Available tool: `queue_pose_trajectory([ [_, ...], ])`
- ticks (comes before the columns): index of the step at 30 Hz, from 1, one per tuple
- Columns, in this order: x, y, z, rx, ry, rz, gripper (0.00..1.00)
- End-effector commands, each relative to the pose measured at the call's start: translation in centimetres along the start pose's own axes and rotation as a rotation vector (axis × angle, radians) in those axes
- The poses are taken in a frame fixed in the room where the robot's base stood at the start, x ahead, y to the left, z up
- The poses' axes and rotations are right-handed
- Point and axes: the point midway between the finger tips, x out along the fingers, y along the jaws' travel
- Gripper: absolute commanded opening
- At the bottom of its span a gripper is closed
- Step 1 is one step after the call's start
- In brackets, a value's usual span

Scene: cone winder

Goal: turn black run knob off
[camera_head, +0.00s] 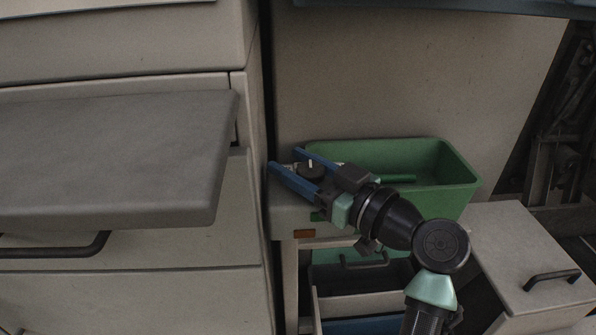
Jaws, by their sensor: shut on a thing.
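The black run knob (312,170) is a round black knob with a white mark on top. It sits near the left end of a grey ledge (286,221), left of a green bin. My gripper (290,168) reaches in from the lower right, with its two blue fingers on either side of the knob. The gripper is shut on the knob. The white mark points roughly away from me, toward the back panel. The lower part of the knob is partly hidden by the near finger.
The green bin (455,180) stands right behind my wrist. A grey shelf (110,150) juts out at left from a cabinet. An orange-brown label and a small green one are on the ledge's front. Open drawers (365,305) lie below, and a box with a black handle (535,255) is at right.

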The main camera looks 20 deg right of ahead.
Motion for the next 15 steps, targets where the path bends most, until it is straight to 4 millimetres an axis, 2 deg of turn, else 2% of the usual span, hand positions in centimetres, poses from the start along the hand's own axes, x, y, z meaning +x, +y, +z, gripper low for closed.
queue_pose_trajectory([
  [15,0.00,-0.20,0.15,0.004,-0.004,-0.060,0.00],
])
